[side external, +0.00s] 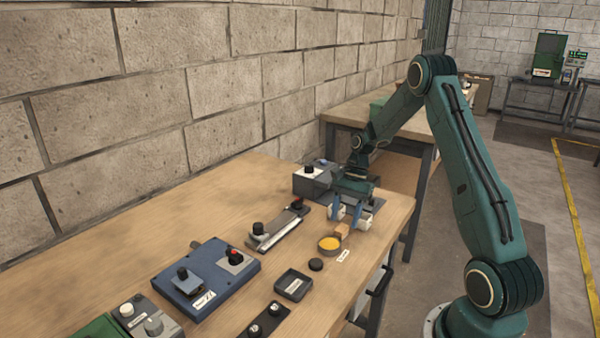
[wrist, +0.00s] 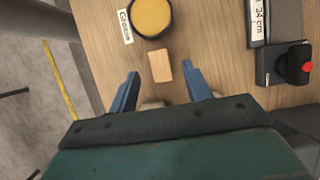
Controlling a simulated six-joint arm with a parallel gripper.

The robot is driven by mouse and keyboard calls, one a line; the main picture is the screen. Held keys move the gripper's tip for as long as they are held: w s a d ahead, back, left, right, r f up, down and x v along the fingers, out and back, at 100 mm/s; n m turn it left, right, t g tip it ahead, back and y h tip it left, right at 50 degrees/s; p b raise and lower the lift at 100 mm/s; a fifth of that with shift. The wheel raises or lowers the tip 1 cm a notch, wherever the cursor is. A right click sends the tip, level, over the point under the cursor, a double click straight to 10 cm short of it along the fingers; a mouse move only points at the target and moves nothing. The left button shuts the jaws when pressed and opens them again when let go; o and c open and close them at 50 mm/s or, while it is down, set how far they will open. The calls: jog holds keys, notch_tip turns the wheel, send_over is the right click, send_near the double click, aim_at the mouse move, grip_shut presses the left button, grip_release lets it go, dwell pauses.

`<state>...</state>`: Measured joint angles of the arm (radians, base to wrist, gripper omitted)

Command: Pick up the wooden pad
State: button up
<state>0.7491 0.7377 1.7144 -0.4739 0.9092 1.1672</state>
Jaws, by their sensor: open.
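The wooden pad is a small light-brown block (wrist: 161,66) on the wooden table; in the wrist view it lies between and slightly beyond my blue fingertips. It also shows in the side external view (side external: 342,230), close beside the fingers. My gripper (wrist: 160,80) is open, with one finger on either side of the pad's line and a gap to the pad on each side. In the side external view my gripper (side external: 348,216) hangs low over the table, pointing down. Nothing is held.
A round dish with yellow contents (wrist: 151,16) stands just beyond the pad, beside a label reading Grease (wrist: 125,27). A dark device with a red button (wrist: 297,64) is at the right. The table's edge (wrist: 88,60) is to the left. A black puck (side external: 316,264) and square tray (side external: 294,284) stand nearby.

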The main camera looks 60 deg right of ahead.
aim_at(343, 226)
jog(key=shift+x, duration=1.25)
jog(key=c, duration=1.1)
jog(key=shift+o, duration=0.2)
jog(key=shift+r, duration=0.1)
notch_tip(343, 226, up, 20)
